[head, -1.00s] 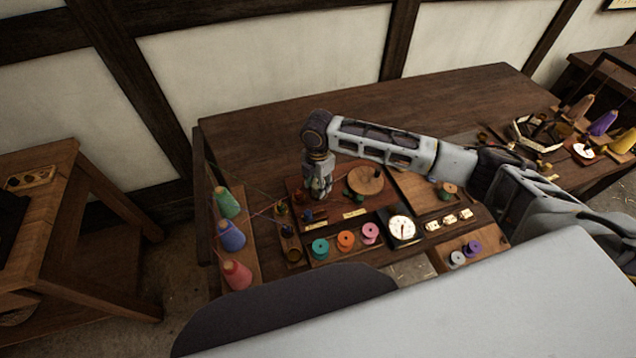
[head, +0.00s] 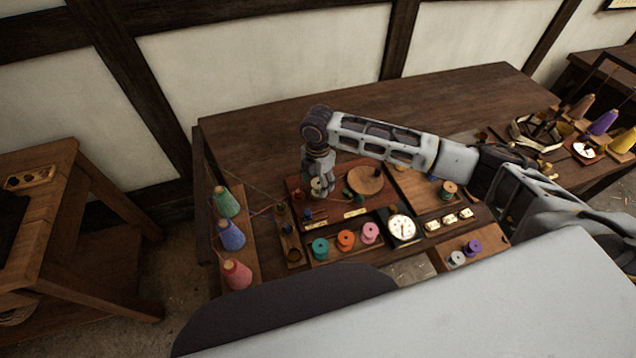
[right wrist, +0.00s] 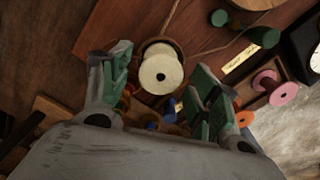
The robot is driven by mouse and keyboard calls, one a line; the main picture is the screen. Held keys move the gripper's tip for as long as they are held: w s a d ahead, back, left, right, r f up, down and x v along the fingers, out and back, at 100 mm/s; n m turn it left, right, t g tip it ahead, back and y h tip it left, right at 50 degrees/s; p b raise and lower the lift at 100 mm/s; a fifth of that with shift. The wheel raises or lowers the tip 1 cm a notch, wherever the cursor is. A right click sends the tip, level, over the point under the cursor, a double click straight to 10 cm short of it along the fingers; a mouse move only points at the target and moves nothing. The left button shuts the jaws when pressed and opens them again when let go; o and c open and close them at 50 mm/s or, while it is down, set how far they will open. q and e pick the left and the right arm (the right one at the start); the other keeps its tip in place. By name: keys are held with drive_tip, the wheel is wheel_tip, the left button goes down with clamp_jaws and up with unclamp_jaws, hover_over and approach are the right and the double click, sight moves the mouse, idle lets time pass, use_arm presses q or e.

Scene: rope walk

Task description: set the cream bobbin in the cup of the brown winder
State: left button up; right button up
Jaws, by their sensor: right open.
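The cream bobbin (head: 316,187) stands below my right gripper (head: 318,174). In the right wrist view the cream bobbin (right wrist: 160,74) shows its round end, with a brown round cup (right wrist: 179,50) around it; it appears to sit inside that cup. The cup is on a reddish-brown winder board (head: 338,188). My right gripper (right wrist: 160,62) is open, one finger on each side of the bobbin, with gaps between. How deep the bobbin sits is hidden. My left gripper is not in view.
A round wooden disc (head: 366,181) and small green posts stand right of the bobbin. Teal (head: 320,248), orange (head: 346,240) and pink (head: 370,232) spools stand in front, beside a dial (head: 402,228). Coloured cones (head: 231,235) line the left. The table's back is clear.

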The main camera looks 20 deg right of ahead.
sight(318, 183)
wheel_tip(318, 183, up, 11)
drive_tip(key=shift+b, duration=0.4)
drive_tip(key=shift+f, duration=0.1)
idle(0.8)
